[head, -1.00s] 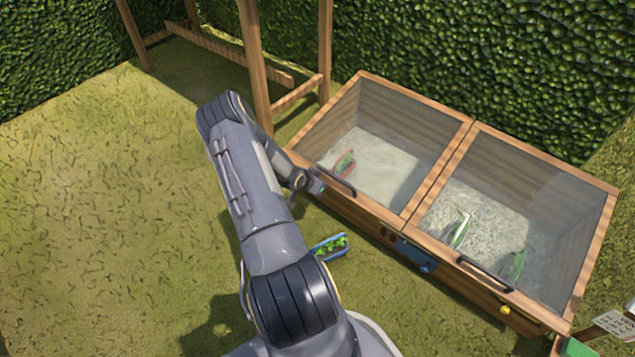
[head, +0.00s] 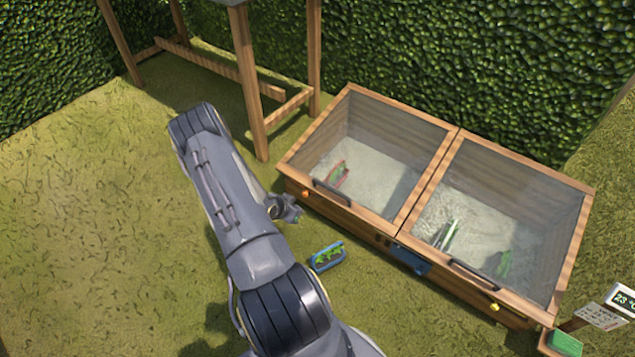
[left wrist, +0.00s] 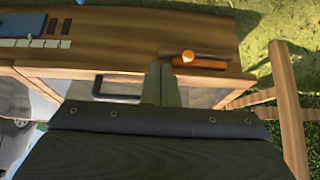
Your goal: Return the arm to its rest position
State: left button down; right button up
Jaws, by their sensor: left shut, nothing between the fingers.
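My left arm reaches up from the bottom of the head view and bends at its elbow. Its gripper (head: 290,208) is small there, beside the left front corner of the wooden cold frame (head: 360,228). In the left wrist view the two fingers (left wrist: 161,84) are together, with nothing between them. They overlap the frame's front edge (left wrist: 130,35) in that picture; I cannot tell whether they touch it. My right gripper is in neither view.
The cold frame's two glazed lids are down, with handles (head: 333,192) on the front. Plant trays, one red (head: 338,174), lie inside. A blue tray of seedlings (head: 327,257) stands on the grass near my arm. Grass to the left is clear.

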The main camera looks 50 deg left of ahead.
pick_arm(q)
jog(key=w+d+r+g, duration=0.1)
jog(key=w+d+r, duration=0.25)
jog(key=r, duration=0.55)
jog(key=w+d+r+m, duration=0.1)
jog(key=w+d+r, duration=0.1)
jog(key=d+r, duration=0.5)
jog(key=w+d+r+g, duration=0.1)
jog(key=w+d+r, duration=0.15)
jog(key=r, duration=0.75)
jog(key=s+d+r+h, duration=0.2)
jog(key=s+d+r, duration=0.3)
jog(key=d, duration=0.3)
jog(key=s+d+r+h+p, duration=0.1)
jog(key=s+d+r+h, duration=0.1)
jog(key=s+d+r, duration=0.45)
jog(key=s+d+r+h, duration=0.2)
jog(key=s+d+r, duration=0.1)
jog(key=d, duration=0.6)
notch_tip(320, 180, up, 32)
jog(key=p, duration=3.2)
jog(key=shift+w+f+m, duration=0.15)
jog(key=shift+f+m, duration=0.05)
jog(key=shift+m, duration=0.2)
jog(key=shift+a, duration=0.1)
